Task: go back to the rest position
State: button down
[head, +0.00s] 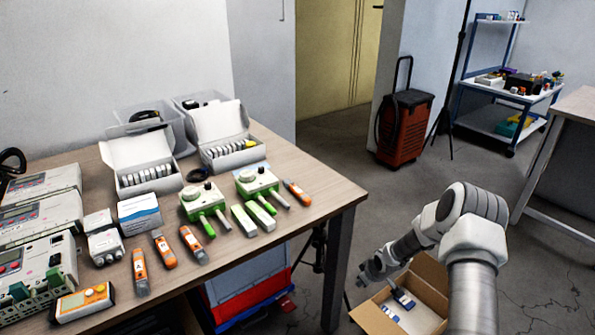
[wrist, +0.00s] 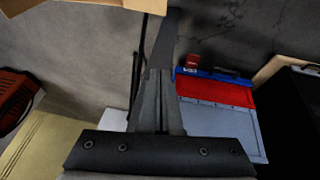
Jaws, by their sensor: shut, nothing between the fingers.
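My gripper (head: 370,272) is at the end of my arm on the right side of the head view. It is shut and empty, just beyond the right edge of the wooden table (head: 335,190) and below its top. It appears near the left edge of an open cardboard box (head: 428,268) on the floor. In the wrist view my gripper (wrist: 158,78) shows its dark fingers together, with nothing between them.
The table holds green-and-white devices (head: 257,183), orange-grey sensors (head: 163,250) and white boxes (head: 140,165). A red-and-blue crate (head: 250,290) stands under it. A red tool trolley (head: 405,125) and a tripod stand behind. Open floor lies between table and trolley.

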jog(key=s+r+m+h, duration=0.1)
jog(key=s+r, duration=0.2)
jog(key=r, duration=0.8)
jog(key=s+r+m+h, duration=0.1)
jog(key=s+r, duration=0.2)
jog(key=r, duration=0.9)
jog(key=s+r+m+h, duration=0.1)
jog(key=s+r, duration=0.2)
jog(key=r, duration=0.8)
jog(key=s+a+r+m+y, duration=0.15)
jog(key=s+r, duration=0.25)
jog(key=s, duration=0.5)
jog(key=s+a+r+m, duration=0.1)
jog(key=s+a+r, duration=0.25)
jog(key=s, duration=0.55)
jog(key=s+a+r+m, duration=0.2)
jog(key=s+r, duration=0.3)
jog(key=s, duration=0.4)
notch_tip(320, 180, up, 22)
jog(key=p, duration=2.2)
jog(key=shift+d+t+p, duration=0.2)
jog(key=shift+t+p, duration=0.1)
jog(key=shift+t, duration=0.1)
jog(key=c, duration=1.5)
grip_release()
jog(key=shift+r, duration=0.1)
jog(key=shift+c, duration=0.2)
